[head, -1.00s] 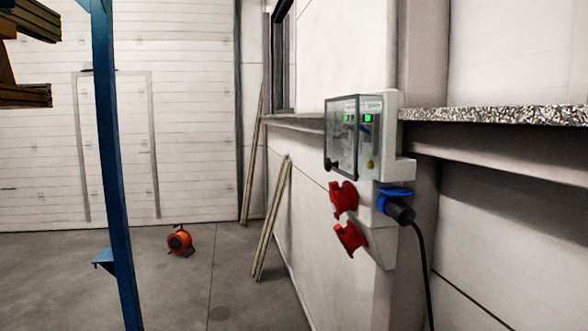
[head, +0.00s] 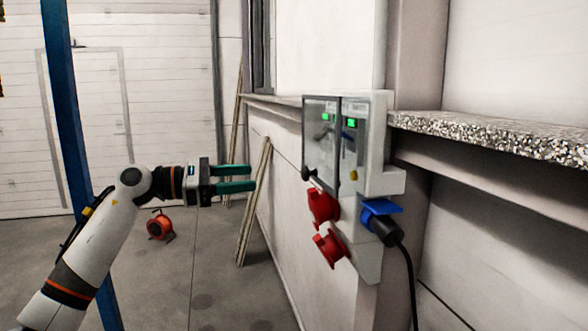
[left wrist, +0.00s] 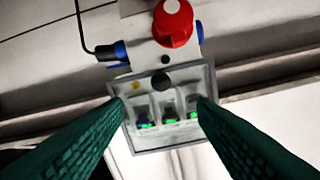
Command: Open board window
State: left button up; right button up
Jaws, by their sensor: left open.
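The grey electrical board (head: 376,130) is fixed to the wall right of centre in the head view. Its transparent window (head: 320,135) has a dark frame with a dark round knob (head: 307,174) at its lower left corner, and looks shut. Green lit displays show by the window. My left gripper (head: 252,178) is open and empty, to the left of the board and apart from it, its green fingers pointing right. In the left wrist view the window (left wrist: 165,108) appears upside down between the open fingers, with the knob (left wrist: 160,81) at its upper edge. My right gripper is not in view.
Red sockets (head: 322,207) and a blue plug with a black cable (head: 385,222) are below the window. A speckled ledge (head: 490,132) runs right of the board. Planks (head: 254,200) lean on the wall behind my gripper. A blue post (head: 66,120) stands at left.

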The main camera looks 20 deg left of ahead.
aim_at(302, 173)
pick_arm(q)
jog(key=p+x, duration=0.4)
jog(key=x, duration=0.6)
jog(key=shift+w+d+r, duration=0.1)
jog(key=shift+w+d, duration=0.1)
jog(key=shift+w, duration=0.05)
jog(key=shift+w+d, duration=0.3)
jog(key=shift+d, duration=0.1)
grip_shut()
